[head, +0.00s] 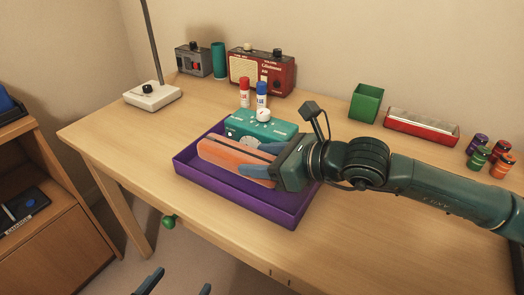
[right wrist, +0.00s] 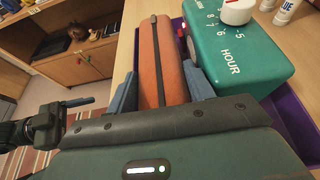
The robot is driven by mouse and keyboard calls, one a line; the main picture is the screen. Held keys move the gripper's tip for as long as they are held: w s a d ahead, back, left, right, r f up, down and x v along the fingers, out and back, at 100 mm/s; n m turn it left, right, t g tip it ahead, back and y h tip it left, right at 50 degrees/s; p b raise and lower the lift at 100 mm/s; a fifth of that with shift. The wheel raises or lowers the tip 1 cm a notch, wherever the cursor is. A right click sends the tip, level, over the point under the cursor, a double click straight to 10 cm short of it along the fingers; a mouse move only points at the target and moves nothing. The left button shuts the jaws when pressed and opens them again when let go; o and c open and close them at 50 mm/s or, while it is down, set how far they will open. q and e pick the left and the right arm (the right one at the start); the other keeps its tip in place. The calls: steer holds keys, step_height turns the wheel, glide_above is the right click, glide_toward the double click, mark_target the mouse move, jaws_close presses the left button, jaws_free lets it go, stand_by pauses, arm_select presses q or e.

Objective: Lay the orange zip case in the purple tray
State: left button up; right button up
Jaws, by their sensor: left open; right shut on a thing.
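The orange zip case (head: 232,160) has a dark zip line along it and is inside the purple tray (head: 292,213), near its left part. My right gripper (head: 256,160) is shut on the case, with a blue finger on each side; the right wrist view shows the case (right wrist: 150,60) between the fingers. Whether the case rests on the tray floor is hidden. A teal box with a dial (head: 262,128) stands at the tray's back side. My left gripper (head: 178,285) shows only its open, empty fingertips at the bottom edge, in front of the desk.
A red and a blue glue stick (head: 261,94) stand behind the teal box. A red radio (head: 262,72), a lamp base (head: 153,96), a green cup (head: 366,103), a red tin (head: 421,126) and several small jars stand along the back. The desk's left front is clear.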

steer(key=shift+f, duration=0.25)
steer(key=o, duration=1.6)
steer(key=v, duration=0.7)
steer(key=shift+d, duration=0.25)
stand_by(0.7)
steer(key=shift+s+r, duration=0.1)
steer(key=shift+r, duration=0.2)
steer(key=shift+r+p, duration=1.05)
steer(key=shift+r, duration=1.3)
